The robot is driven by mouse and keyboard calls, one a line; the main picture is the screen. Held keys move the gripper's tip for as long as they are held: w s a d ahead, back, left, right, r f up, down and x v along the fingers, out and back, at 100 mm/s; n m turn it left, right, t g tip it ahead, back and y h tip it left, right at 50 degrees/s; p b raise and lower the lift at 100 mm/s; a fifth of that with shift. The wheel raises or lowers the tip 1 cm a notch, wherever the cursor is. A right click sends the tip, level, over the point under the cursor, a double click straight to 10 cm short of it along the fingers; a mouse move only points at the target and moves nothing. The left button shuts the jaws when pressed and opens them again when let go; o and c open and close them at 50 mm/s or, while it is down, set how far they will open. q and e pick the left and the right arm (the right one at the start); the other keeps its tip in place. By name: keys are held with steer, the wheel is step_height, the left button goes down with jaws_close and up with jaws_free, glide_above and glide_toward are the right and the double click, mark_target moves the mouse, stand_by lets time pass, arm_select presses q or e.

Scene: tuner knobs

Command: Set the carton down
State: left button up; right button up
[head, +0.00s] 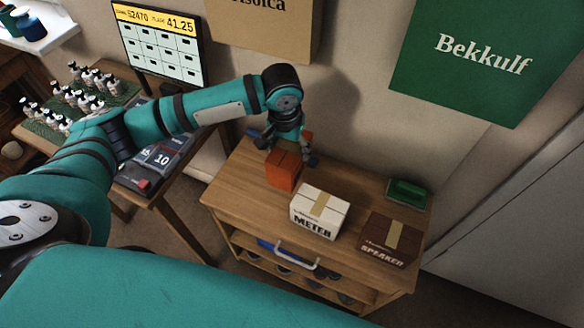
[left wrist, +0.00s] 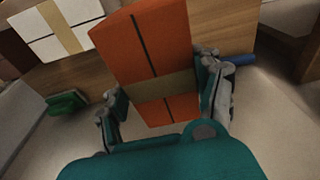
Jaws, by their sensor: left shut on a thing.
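An orange carton (head: 284,171) is at the left part of the wooden cabinet's top (head: 243,193) in the head view. My left gripper (head: 287,147) comes down from above and is shut on the carton near its upper back part. The orange carton (left wrist: 150,45) fills the middle of the left wrist view, with a dark line and a tan band on it. The fingers of my left gripper (left wrist: 167,95) lie on its two sides. I cannot tell whether the carton's underside touches the cabinet top. My right gripper is not in view.
A white METER box (head: 318,212) stands right of the carton, and a brown SPEAKER box (head: 390,240) farther right. A green object (head: 407,193) lies at the back right. A blue object (left wrist: 240,59) lies behind the carton. A side table (head: 75,113) with several small bottles is at left.

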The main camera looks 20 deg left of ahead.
arm_select(q)
step_height(320, 180, down, 8)
steer(key=shift+f, duration=0.1)
stand_by(0.4)
steer(key=o, duration=1.2)
steer(key=shift+f, duration=0.15)
